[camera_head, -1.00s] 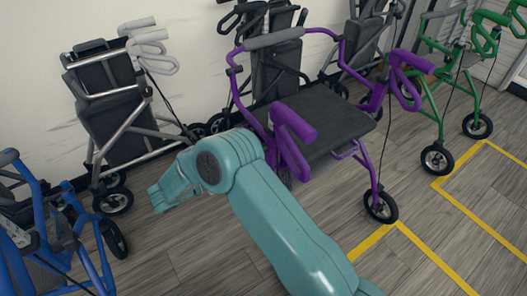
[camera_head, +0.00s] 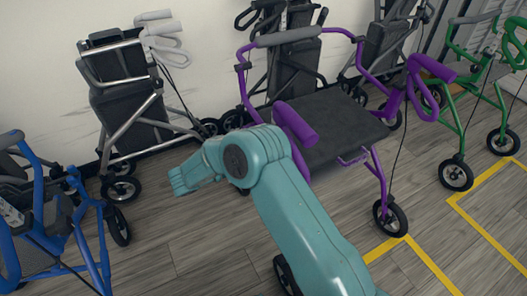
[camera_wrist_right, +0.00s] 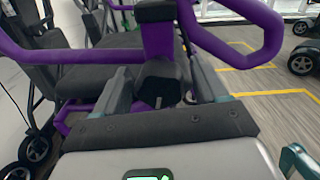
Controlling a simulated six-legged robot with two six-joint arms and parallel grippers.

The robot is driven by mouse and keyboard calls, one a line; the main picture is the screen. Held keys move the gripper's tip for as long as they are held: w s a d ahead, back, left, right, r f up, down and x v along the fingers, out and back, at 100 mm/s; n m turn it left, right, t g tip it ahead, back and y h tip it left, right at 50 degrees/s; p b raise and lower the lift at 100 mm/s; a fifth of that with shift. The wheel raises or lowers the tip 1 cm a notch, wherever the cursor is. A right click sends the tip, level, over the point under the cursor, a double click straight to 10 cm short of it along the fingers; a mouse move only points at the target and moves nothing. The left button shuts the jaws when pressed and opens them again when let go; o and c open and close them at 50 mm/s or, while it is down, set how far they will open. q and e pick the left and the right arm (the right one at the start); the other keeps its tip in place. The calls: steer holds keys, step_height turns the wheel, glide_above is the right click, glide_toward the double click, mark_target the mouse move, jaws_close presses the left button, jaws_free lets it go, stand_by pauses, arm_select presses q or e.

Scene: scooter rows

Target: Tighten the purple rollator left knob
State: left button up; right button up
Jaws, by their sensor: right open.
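The purple rollator (camera_head: 381,172) stands at the middle right of the head view, with a dark seat and purple handles. In the right wrist view its purple upright (camera_wrist_right: 157,38) rises straight ahead, with a looped handle at upper right. A dark knob-like part (camera_wrist_right: 160,85) sits low on the upright, between the fingers of my right gripper (camera_wrist_right: 160,70). The fingers are apart, one on each side of it; I cannot tell whether they touch it. In the head view my teal arm covers part of the rollator's left side, and the knob is not visible. My left gripper is not in view.
A blue rollator (camera_head: 70,215) stands at the left. A grey-framed one (camera_head: 122,95) is by the wall, and a green one (camera_head: 462,118) stands at far right. Yellow floor lines (camera_head: 432,268) mark the right. Floor at lower left centre is clear.

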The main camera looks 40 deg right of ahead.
steer(key=shift+r, duration=0.1)
steer(key=c, duration=1.1)
steer(key=shift+o, duration=0.2)
